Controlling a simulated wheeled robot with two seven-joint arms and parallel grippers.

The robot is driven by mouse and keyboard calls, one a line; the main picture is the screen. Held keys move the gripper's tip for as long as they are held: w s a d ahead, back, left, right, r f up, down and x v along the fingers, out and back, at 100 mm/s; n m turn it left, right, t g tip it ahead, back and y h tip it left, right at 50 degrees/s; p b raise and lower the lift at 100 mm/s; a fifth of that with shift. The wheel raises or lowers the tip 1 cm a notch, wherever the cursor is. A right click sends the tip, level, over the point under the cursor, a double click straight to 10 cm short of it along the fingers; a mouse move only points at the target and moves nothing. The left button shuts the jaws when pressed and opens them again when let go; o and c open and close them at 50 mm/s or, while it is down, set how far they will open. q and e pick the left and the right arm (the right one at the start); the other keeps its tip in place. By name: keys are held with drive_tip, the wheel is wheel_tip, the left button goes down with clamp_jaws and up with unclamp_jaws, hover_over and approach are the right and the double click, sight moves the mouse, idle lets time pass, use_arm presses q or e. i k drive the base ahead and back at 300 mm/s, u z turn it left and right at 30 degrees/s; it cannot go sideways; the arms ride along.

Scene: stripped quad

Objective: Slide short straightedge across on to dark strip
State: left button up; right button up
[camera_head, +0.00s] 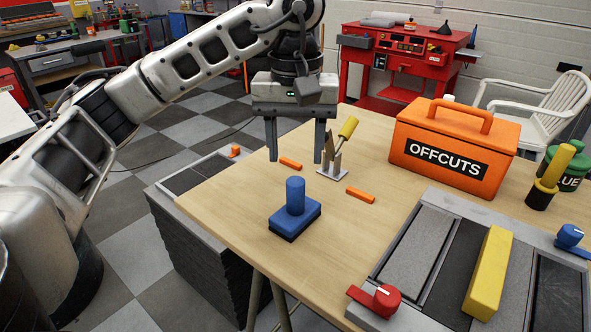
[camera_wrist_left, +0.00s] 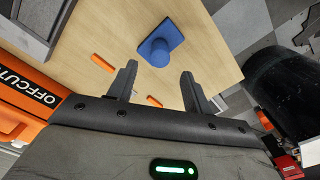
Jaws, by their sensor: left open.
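A yellow bar (camera_head: 489,274), likely the short straightedge, lies lengthwise on the grey board (camera_head: 364,318) at the right of the table in the head view. It covers part of the board between a dark strip (camera_head: 450,268) on its left and a lighter grey strip (camera_head: 517,285) on its right. Another dark strip (camera_head: 558,298) lies farther right. My left gripper (camera_head: 296,157) is open and empty, pointing down above the table's far left part, well away from the bar. It also shows in the left wrist view (camera_wrist_left: 159,70). My right gripper is not in view.
A blue handled block (camera_head: 295,207) stands on the table below my left gripper. Small orange pieces (camera_head: 360,195) and a yellow-handled clamp (camera_head: 334,160) are close by. An orange OFFCUTS box (camera_head: 455,150) stands behind the board. A red knob (camera_head: 382,299) sits on the board's near edge.

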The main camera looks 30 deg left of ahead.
sight(482, 298)
drive_tip(key=k, duration=1)
